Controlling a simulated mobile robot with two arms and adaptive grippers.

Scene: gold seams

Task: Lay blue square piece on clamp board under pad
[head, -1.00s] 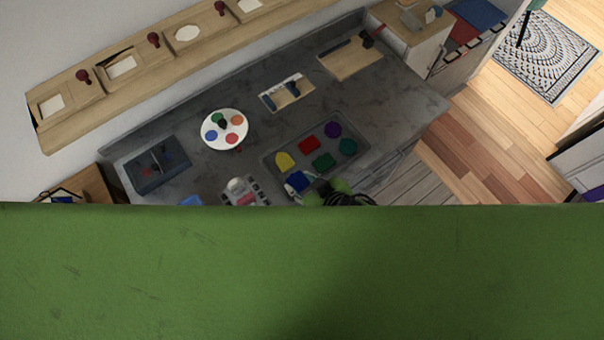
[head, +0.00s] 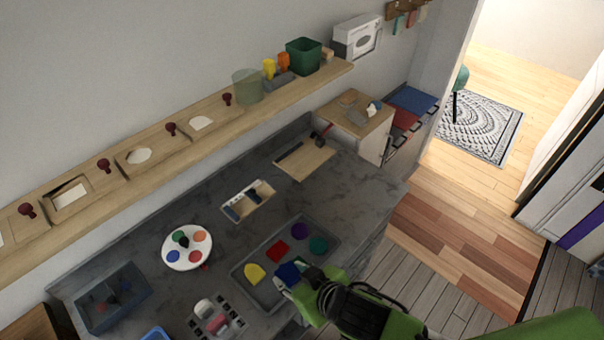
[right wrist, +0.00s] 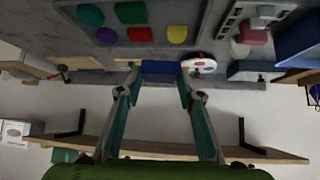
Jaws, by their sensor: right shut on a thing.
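The blue square piece (head: 289,271) is between the fingertips of my right gripper (head: 284,281) at the near side of the grey tray (head: 238,276). In the right wrist view the blue piece (right wrist: 161,67) spans the gap between both fingertips (right wrist: 160,72). My right gripper is shut on it, apparently above the counter. A wooden board (head: 312,163) with a dark bar and a small dark upright part (head: 323,137) lies at the far end of the counter; it looks like the clamp board, but its pad is too small to make out. My left gripper is not in view.
A wooden box (head: 262,205) lies between tray and board. A round white palette (head: 187,257) is at left. A long shelf (head: 120,185) runs along the wall.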

